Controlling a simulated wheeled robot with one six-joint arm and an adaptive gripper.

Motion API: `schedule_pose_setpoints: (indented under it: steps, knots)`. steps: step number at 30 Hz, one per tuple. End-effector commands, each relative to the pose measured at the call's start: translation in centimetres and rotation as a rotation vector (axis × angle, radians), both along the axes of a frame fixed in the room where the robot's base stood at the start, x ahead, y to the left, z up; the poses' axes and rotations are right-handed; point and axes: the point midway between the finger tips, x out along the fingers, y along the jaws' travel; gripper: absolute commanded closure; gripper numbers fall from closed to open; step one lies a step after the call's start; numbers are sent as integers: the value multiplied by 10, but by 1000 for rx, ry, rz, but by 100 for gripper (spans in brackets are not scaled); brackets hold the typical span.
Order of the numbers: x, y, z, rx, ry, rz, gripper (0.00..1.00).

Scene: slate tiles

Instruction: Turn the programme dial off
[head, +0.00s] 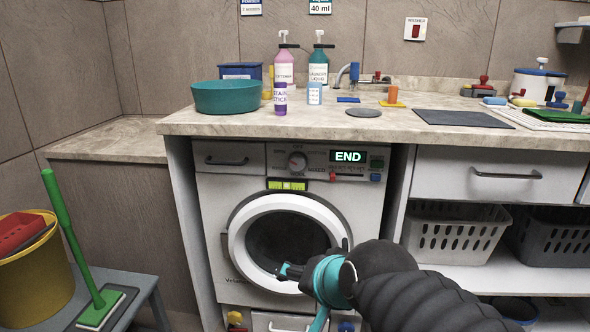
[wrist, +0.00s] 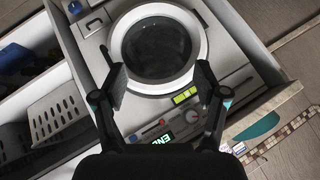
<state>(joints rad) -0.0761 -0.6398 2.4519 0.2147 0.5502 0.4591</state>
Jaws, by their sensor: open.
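The programme dial (head: 297,161) is a round knob with a red mark on the washing machine's (head: 215,212) top panel, left of the lit END display (head: 348,156). In the wrist view the dial (wrist: 173,137) shows small near the right finger, and the display (wrist: 163,142) is partly covered by my gripper. The dial's exact setting is too small to read. My gripper (head: 291,271) is in front of the round door (head: 237,248), below the dial and apart from it. In the wrist view my gripper (wrist: 160,85) has its fingers spread with nothing between them.
The counter (head: 205,122) above the machine holds a teal bowl (head: 225,97), bottles and small items. A yellow bucket (head: 38,270) and a green-handled brush (head: 70,230) are at the left. Grey baskets (head: 455,236) sit on the right shelf. The space before the panel looks clear.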

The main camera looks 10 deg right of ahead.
Motion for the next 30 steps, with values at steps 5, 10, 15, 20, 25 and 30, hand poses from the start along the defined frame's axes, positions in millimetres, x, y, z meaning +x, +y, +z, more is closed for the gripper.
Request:
schedule_pose_setpoints:
  steps: [5,10,15,20,25,30]
  knots:
    - [64,29,27,488,-130,-312,28]
    - [114,38,55,986,-218,-600,28]
    - [152,31,72,1494,-294,-864,28]
    - [173,16,76,1921,-368,-1052,28]
    - [180,3,75,2220,-441,-1151,28]
    - [183,-4,74,2341,-476,-1182,28]
